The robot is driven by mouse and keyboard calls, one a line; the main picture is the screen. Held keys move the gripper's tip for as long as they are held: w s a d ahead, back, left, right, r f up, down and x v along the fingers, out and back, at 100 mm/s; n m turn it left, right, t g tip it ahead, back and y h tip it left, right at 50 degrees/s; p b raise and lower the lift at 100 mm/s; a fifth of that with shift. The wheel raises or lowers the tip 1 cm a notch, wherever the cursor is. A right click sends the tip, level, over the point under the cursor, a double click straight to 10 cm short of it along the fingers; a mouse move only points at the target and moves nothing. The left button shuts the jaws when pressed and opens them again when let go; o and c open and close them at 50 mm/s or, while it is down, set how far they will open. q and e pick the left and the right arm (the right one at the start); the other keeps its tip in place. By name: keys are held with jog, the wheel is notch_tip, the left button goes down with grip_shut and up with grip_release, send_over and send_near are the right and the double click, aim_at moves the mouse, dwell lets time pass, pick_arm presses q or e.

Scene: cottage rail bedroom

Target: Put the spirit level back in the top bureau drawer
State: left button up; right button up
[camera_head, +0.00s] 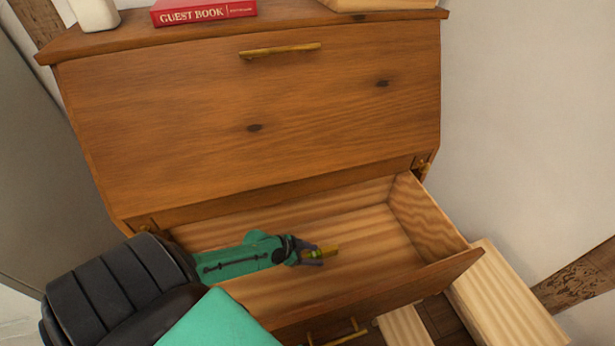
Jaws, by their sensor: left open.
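The top bureau drawer (426,217) is pulled open below the bureau's slanted front, and its pale wood inside shows. My left gripper (318,255) reaches in from the left, over the drawer, with its dark fingers open. A small yellow piece, which looks like the spirit level (329,251), shows at the fingertips. It is inside the drawer's outline; the fingers hide part of it, and I cannot tell whether it touches the drawer floor. My right gripper is out of view.
The bureau's slanted front (260,120) has a brass handle and stands close above the drawer. A red guest book (204,11) and a white vessel (95,13) stand on top. A pale wooden piece (505,300) lies low at the right. The drawer's right side is empty.

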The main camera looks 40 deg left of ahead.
pick_arm(q)
jog(key=p+v, duration=0.2)
jog(key=v, duration=0.8)
jog(key=shift+s+a+r+p, duration=0.15)
jog(key=shift+s+a+p, duration=0.1)
jog(key=shift+p, duration=0.15)
jog(key=shift+s+a+r, duration=0.15)
jog(key=shift+s+r, duration=0.15)
jog(key=shift+r, duration=0.15)
